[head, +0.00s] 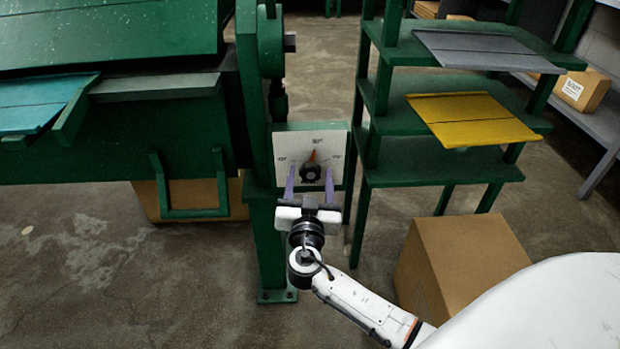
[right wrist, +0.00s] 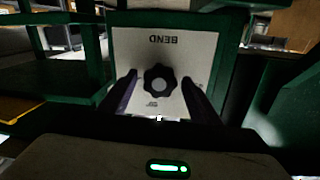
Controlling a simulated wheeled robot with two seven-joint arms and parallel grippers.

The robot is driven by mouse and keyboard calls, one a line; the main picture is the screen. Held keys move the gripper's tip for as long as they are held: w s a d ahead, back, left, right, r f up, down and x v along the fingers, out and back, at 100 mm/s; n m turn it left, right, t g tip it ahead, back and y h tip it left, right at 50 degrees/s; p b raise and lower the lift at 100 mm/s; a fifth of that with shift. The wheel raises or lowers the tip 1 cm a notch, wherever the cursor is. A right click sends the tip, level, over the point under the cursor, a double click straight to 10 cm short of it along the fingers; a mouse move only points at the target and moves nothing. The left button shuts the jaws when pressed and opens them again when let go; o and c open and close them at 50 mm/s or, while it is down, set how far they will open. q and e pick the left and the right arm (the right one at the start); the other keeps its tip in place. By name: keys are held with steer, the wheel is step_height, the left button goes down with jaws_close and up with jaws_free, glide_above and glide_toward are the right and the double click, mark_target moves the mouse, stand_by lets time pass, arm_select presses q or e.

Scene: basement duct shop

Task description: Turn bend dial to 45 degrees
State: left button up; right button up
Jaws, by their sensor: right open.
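The bend dial (head: 311,173) is a black knob on a white plate (head: 330,136) fixed to the green machine. An orange pointer (head: 313,156) above the knob points almost straight up, toward the lettering at the plate's top. Small marks left and right of the knob are too small to read surely. My right gripper (head: 310,183) is open, with one purple finger on each side of the knob. In the right wrist view the lobed knob (right wrist: 158,85) sits between the dark fingers, with visible gaps on both sides. "BEND" shows upside down there. My left gripper is not in view.
The green bending machine (head: 120,125) fills the left, with a teal sheet (head: 38,104) on it. A green rack (head: 440,172) at right holds a grey panel (head: 485,50) and a yellow panel (head: 472,119). A cardboard box (head: 455,265) stands near my right arm.

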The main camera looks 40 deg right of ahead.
steer(key=c, duration=1.1)
steer(key=shift+o, duration=0.2)
steer(key=shift+f, duration=0.1)
